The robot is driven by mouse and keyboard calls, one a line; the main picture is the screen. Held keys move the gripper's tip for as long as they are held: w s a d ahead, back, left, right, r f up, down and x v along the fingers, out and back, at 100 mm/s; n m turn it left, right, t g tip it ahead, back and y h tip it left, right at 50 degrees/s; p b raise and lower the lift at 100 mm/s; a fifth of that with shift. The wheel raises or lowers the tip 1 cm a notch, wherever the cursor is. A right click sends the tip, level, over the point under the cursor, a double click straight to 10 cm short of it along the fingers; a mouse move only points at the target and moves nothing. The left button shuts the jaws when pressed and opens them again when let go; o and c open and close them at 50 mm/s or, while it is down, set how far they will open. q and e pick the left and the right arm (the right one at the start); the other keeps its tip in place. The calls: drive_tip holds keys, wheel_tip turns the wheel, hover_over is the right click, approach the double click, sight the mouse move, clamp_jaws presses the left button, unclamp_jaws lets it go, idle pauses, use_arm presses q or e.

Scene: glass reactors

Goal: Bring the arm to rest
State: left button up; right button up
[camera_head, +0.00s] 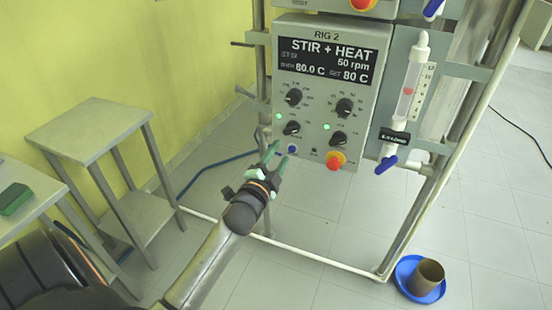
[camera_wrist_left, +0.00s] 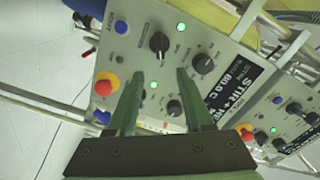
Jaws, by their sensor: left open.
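My left arm (camera_head: 205,265) comes in from the bottom left of the head view. Its left gripper (camera_head: 278,156) is open and empty, in front of the lower left of the grey RIG 2 control box (camera_head: 315,103). In the left wrist view, the two green fingers (camera_wrist_left: 160,76) stand apart before the panel (camera_wrist_left: 210,45), with knobs around them and nothing between them. I cannot tell whether a fingertip touches the panel. The display (camera_head: 325,62) reads STIR + HEAT, 50 rpm, 80.0 C and SET 80 C. My right gripper is not in view.
A metal frame (camera_head: 397,230) holds the box and a glass tube (camera_head: 411,85) with a blue valve. A blue dish (camera_head: 408,266) with a brown cup (camera_head: 427,278) stands on the floor at bottom right. A grey side table (camera_head: 90,128) stands left; floor between is mostly clear.

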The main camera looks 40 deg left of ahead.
use_arm(q)
drive_tip(key=shift+v, duration=0.75)
drive_tip(key=s+d+f+n+g+h+p, duration=0.3)
drive_tip(key=s+d+f+g, duration=0.1)
drive_tip(key=s+d+f, duration=0.5)
drive_tip(key=s+d+f+n+g+h+p, duration=0.3)
drive_tip(key=s+d+f, duration=0.6)
drive_tip(key=s, duration=0.5)
drive_tip(key=shift+n+g+h+p, duration=0.4)
drive_tip(key=shift+n+p, duration=0.3)
